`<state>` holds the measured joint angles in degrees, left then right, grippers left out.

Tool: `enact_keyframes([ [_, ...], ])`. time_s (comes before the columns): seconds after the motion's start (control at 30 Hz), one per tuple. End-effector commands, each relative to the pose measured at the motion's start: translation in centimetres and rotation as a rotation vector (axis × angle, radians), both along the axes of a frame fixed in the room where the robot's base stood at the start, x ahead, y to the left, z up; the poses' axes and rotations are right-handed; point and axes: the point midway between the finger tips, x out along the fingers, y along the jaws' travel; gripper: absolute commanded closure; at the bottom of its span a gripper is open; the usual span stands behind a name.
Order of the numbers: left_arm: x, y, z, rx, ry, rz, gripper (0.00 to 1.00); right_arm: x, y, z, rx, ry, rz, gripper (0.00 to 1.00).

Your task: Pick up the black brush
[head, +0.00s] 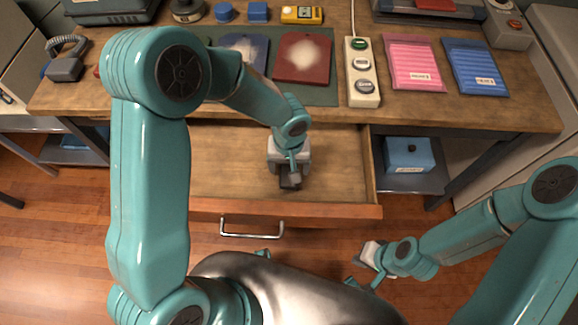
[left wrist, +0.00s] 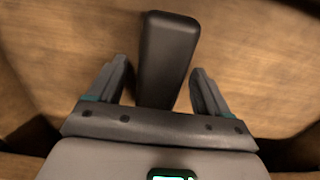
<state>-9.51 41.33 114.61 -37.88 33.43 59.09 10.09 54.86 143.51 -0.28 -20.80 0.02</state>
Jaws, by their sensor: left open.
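The black brush (left wrist: 168,48) shows in the left wrist view as a dark, rounded block on the wooden drawer floor. My left gripper (head: 289,182) is down inside the open drawer (head: 225,165). In the left wrist view its two fingers (left wrist: 160,72) are apart, one on each side of the brush, with visible gaps. The lower end of the brush is hidden by the gripper body. In the head view the gripper mostly covers the brush. My right gripper (head: 362,259) is at the lower right, outside the drawer; its fingers are too small to judge.
The drawer front has a metal handle (head: 252,232). The workbench (head: 130,88) above carries a green mat (head: 322,95), a red board (head: 303,58), a button strip (head: 362,72), and pink (head: 412,62) and blue (head: 475,67) packets. A blue box (head: 408,155) sits on a shelf to the right.

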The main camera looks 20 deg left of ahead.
Motion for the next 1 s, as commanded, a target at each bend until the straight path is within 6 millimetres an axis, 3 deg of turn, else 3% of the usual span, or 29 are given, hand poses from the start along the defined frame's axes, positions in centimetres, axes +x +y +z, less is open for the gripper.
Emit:
enact_keyframes([
  [0.1,0.0,0.0,0.0,0.000,0.000,0.000,0.21,0.0,0.0,0.0,0.000,0.000,0.000,1.00],
  [0.13,0.0,0.0,0.1,0.000,0.000,0.001,0.28,0.0,0.0,0.0,0.000,0.000,0.000,1.00],
  [0.3,0.0,0.0,0.1,0.000,0.000,0.001,0.80,0.0,0.0,0.0,0.000,0.000,0.000,1.00],
  [0.57,0.0,0.0,0.1,-0.001,-0.001,0.001,0.80,0.0,0.0,0.0,0.000,0.000,0.000,1.00],
  [0.73,0.1,0.0,1.2,0.000,-0.003,0.003,0.80,0.0,0.0,0.2,0.000,0.000,0.000,1.00],
  [0.87,0.1,0.0,3.4,-0.002,-0.006,0.002,0.80,0.0,0.0,0.5,0.000,0.000,0.000,1.00],
  [1.0,0.2,0.0,7.4,-0.002,-0.010,0.002,0.80,0.0,0.0,1.0,0.000,0.000,0.000,1.00],
])
